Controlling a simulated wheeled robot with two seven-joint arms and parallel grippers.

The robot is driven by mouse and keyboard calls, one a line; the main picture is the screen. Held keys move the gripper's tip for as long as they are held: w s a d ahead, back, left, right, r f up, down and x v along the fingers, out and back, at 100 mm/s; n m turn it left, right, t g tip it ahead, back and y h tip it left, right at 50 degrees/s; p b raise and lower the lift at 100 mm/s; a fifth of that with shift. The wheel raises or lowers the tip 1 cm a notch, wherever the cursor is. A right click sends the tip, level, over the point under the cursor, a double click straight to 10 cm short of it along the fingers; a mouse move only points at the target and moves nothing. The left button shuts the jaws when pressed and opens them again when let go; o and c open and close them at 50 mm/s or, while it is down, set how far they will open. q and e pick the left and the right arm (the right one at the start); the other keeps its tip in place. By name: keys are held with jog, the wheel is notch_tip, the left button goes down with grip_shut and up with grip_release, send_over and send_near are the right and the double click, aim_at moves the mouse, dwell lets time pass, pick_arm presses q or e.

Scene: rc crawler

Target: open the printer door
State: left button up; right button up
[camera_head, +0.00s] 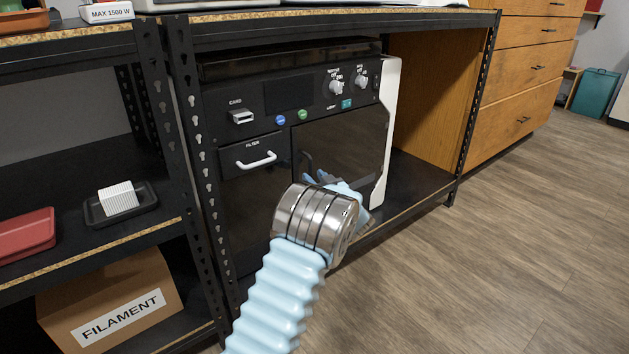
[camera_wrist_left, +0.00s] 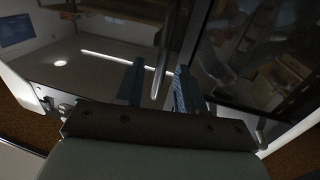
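A dark curved handle (camera_head: 307,163) is on the door's left side, partly hidden by my left gripper (camera_head: 318,180). In the left wrist view the two fingers of my left gripper (camera_wrist_left: 158,84) stand apart. The handle bar (camera_wrist_left: 163,62) shows in the gap between them; I cannot tell whether either finger touches it. My right gripper is not in view.
A filter drawer with a white handle (camera_head: 257,160) is left of the door. The rack's black post (camera_head: 198,165) is close on the left and another post (camera_head: 478,95) is on the right. Open wooden floor (camera_head: 510,240) lies at the right.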

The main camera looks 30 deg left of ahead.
pick_arm(q)
jog(key=shift+w+a, duration=0.25)
jog(key=shift+a, duration=0.15)
jog(key=shift+c, duration=0.5)
grip_shut()
